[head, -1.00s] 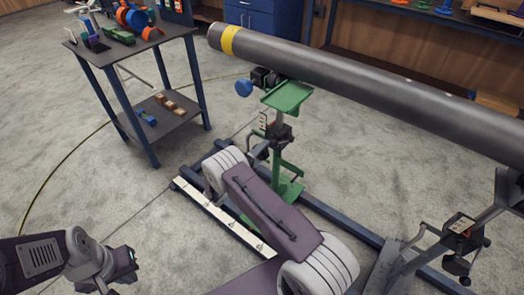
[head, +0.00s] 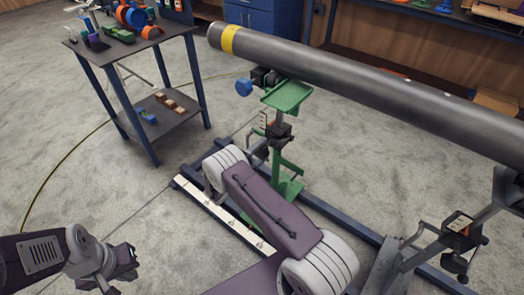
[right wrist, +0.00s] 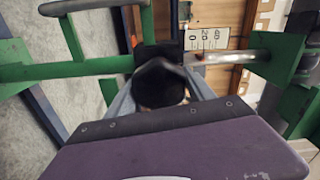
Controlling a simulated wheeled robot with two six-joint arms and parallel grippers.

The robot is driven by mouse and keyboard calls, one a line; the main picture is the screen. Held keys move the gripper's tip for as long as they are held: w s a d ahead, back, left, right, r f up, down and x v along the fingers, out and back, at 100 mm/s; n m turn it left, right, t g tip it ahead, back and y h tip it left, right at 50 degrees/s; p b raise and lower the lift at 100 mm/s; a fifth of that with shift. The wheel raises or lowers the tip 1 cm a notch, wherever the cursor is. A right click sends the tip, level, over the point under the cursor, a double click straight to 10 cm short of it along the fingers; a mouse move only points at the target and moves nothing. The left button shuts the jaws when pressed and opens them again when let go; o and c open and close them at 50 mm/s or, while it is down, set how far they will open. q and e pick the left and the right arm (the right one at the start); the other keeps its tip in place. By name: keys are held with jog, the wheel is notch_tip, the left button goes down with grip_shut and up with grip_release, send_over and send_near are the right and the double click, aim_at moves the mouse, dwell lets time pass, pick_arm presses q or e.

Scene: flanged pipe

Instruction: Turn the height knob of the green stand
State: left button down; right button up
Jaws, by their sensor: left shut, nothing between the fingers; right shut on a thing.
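My right gripper (right wrist: 162,92) is shut on this knob, one grey finger on each side. In the head view my right arm's purple link hides most of that grasp. My left gripper (head: 126,262) is at the lower left over bare floor, shut and empty, far from the stand.
The dark pipe (head: 350,73) with a yellow band runs above the stand to the right. A second stand (head: 458,232) is at the lower right. Blue floor rails (head: 345,222) lie below. A blue-legged table (head: 128,45) with tools stands at the back left.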

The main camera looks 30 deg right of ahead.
jog(key=o, duration=1.4)
jog(key=shift+c, duration=0.2)
jog(key=shift+a, duration=0.15)
jog(key=p+v, duration=0.1)
jog(key=v, duration=0.8)
jog(key=shift+p, duration=0.3)
